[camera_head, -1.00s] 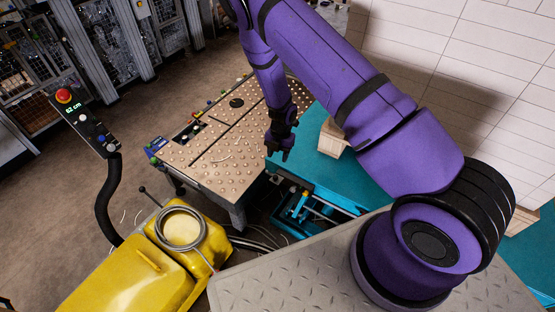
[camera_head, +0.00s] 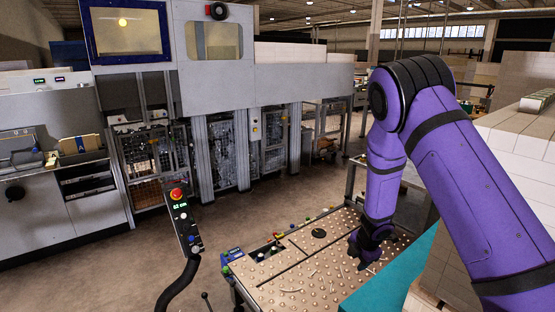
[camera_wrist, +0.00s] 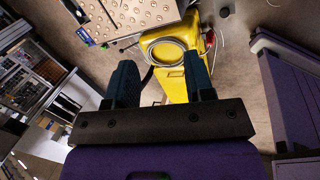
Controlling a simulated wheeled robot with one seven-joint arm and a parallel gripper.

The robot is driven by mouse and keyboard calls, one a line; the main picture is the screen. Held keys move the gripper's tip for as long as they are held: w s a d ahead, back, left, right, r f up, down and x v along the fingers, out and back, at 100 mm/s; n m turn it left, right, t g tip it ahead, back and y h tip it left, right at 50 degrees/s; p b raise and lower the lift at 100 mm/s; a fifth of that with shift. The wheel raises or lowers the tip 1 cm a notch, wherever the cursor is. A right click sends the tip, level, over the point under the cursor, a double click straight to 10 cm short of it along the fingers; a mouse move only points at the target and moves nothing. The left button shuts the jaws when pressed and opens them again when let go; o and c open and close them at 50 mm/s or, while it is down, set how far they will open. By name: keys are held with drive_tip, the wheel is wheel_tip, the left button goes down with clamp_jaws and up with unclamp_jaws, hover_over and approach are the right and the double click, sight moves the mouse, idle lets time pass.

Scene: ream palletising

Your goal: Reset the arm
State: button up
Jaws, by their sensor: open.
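My purple arm comes in from the right in the head view and bends down at the elbow. My gripper (camera_head: 364,256) hangs at its end, over the right part of the studded metal table (camera_head: 318,286) in the picture. In the wrist view my gripper (camera_wrist: 160,82) shows two dark fingers set wide apart, with nothing between them. Beyond the fingers lie a yellow machine body (camera_wrist: 173,85) and a coiled grey hose on it. No object is held.
A control post with a red button (camera_head: 177,194) stands left of the table. A teal surface (camera_head: 385,290) and white stacks (camera_head: 520,140) lie to the right. Large grey machines (camera_head: 225,85) line the back. The brown floor (camera_head: 130,265) between is open.

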drive_tip(key=d+r+m+t+h, duration=0.1)
drive_tip(key=d+r+m+t, duration=0.15)
drive_tip(key=r, duration=0.65)
drive_tip(key=d+r+m+t+h, duration=0.1)
drive_tip(key=r+m, duration=0.3)
drive_tip(key=r, duration=0.5)
drive_tip(key=s+d+r+m+h, duration=0.1)
drive_tip(key=s+d+r+m, duration=0.15)
drive_tip(key=r, duration=0.35)
drive_tip(key=s+d+r+m+h, duration=0.1)
drive_tip(key=s+d+r+m, duration=0.2)
drive_tip(key=r, duration=0.4)
drive_tip(key=s+a+r+m+y, duration=0.1)
drive_tip(key=s+r+m, duration=0.2)
drive_tip(key=s, duration=0.7)
drive_tip(key=s+a+r+m+g+y, duration=0.1)
drive_tip(key=s+r+m, duration=0.3)
drive_tip(key=s, duration=0.7)
drive_tip(key=s+a+r+m+y, duration=0.1)
drive_tip(key=s+a+r+m, duration=0.2)
drive_tip(key=s, duration=0.8)
drive_tip(key=shift+s+r+m, duration=0.15)
drive_tip(key=shift+r+m, duration=0.15)
drive_tip(key=shift+r, duration=0.15)
drive_tip(key=shift+o, duration=0.4)
